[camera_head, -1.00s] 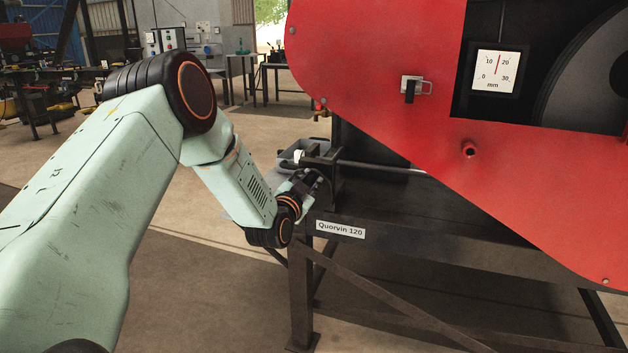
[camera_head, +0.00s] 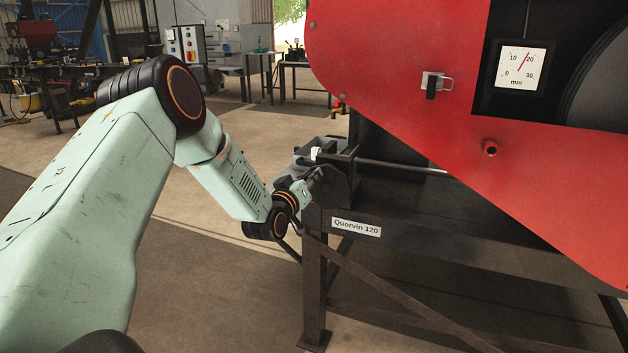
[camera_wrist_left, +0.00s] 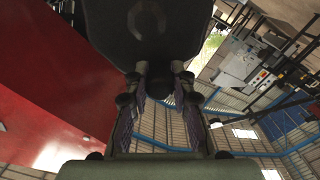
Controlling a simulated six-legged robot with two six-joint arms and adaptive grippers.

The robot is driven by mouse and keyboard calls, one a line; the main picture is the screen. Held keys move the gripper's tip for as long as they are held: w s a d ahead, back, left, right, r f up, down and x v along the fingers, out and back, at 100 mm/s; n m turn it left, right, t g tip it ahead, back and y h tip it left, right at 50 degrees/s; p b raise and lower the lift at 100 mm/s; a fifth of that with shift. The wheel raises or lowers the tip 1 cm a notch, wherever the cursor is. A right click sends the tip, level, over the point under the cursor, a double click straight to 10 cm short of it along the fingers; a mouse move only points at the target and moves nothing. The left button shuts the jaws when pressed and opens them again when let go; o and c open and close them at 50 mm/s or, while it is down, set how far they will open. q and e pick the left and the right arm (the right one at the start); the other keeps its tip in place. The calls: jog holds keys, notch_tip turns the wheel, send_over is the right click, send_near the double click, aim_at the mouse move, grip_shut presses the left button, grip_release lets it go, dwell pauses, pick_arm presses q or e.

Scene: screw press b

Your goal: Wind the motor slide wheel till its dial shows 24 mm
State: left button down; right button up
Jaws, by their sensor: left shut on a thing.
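The dial (camera_head: 520,67) is a white square on the dark machine in the head view. Its needle leans up and right, a little short of the 20 mark. My left gripper (camera_head: 306,188) is at the end of the machine frame, beside the grey bracket where the rod ends. In the left wrist view my left gripper (camera_wrist_left: 160,75) is shut on a dark part of what looks like the motor slide wheel (camera_wrist_left: 150,30), a broad dark shape at the top. My right gripper is out of view.
The red guard (camera_head: 400,70) with a latch (camera_head: 434,84) rises right of my left arm. A steel rod (camera_head: 400,166) runs from the bracket. The dark frame with its "Quorvin 120" label (camera_head: 356,227) stands below. Open floor (camera_head: 230,300) lies at left; workbenches stand behind.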

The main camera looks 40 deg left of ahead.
pick_arm(q)
jog(key=n, duration=0.1)
jog(key=a+f+n+b, duration=0.1)
jog(key=n, duration=0.1)
jog(key=shift+s+f, duration=0.1)
jog(key=shift+f, duration=0.05)
jog(key=shift+s+a+f+n+b, duration=0.1)
jog(key=shift+f+n+b, duration=0.4)
jog(key=shift+n+b, duration=0.6)
jog(key=shift+w+a+f+n+b, duration=0.15)
jog(key=shift+f+n+b, duration=0.55)
jog(key=shift+n, duration=0.75)
jog(key=shift+s+a+f+n+b, duration=0.15)
jog(key=shift+f+n+b, duration=0.15)
jog(key=shift+n+b, duration=0.9)
jog(key=shift+d, duration=0.1)
jog(key=c, duration=1.1)
grip_release()
jog(key=shift+s+n, duration=0.1)
jog(key=shift+n, duration=0.15)
